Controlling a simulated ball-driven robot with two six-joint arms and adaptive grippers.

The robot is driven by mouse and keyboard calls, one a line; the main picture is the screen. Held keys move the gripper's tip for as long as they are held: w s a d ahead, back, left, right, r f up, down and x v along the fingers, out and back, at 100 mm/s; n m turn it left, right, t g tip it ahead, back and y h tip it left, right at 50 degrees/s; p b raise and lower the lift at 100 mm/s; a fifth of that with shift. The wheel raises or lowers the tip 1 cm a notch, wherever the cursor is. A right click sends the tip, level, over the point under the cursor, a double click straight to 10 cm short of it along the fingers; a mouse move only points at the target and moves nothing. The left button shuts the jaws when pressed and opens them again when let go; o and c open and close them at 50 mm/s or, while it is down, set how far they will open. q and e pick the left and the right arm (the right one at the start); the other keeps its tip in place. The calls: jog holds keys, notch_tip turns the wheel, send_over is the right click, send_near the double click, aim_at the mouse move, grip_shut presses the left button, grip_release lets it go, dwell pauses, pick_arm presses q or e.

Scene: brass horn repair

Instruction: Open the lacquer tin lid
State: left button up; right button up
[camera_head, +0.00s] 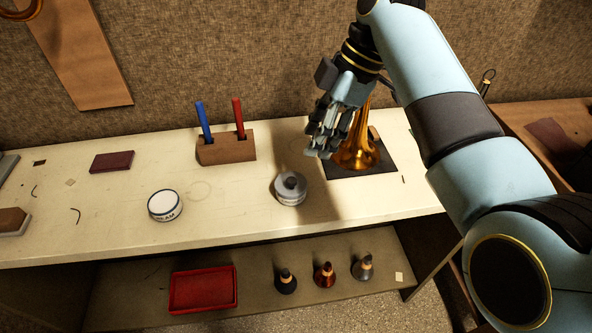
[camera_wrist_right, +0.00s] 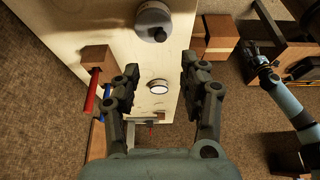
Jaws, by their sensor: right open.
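A round grey tin (camera_head: 290,190) with a dark knob on its lid stands upright on the bench, right of centre. I take it as the lacquer tin; its lid looks seated. In the right wrist view the tin (camera_wrist_right: 153,20) is at the top edge, partly cut off. My right gripper (camera_head: 318,154) is open and empty, above and behind the tin, apart from it, in front of the brass horn bell. Its spread fingers frame the lower middle of the wrist view (camera_wrist_right: 158,92). My left gripper (camera_wrist_right: 262,65) shows small in that view only; its jaws are unclear.
A white labelled tin (camera_head: 165,205) stands left of the grey one. A wooden block (camera_head: 228,150) holds a blue and a red tool. The brass bell (camera_head: 358,150) stands on a dark mat (camera_head: 388,166). A red tray (camera_head: 203,289) is on the lower shelf. Bench between the tins is clear.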

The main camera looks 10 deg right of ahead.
aim_at(293, 180)
jog(key=x, duration=1)
jog(key=shift+f, duration=0.1)
grip_shut()
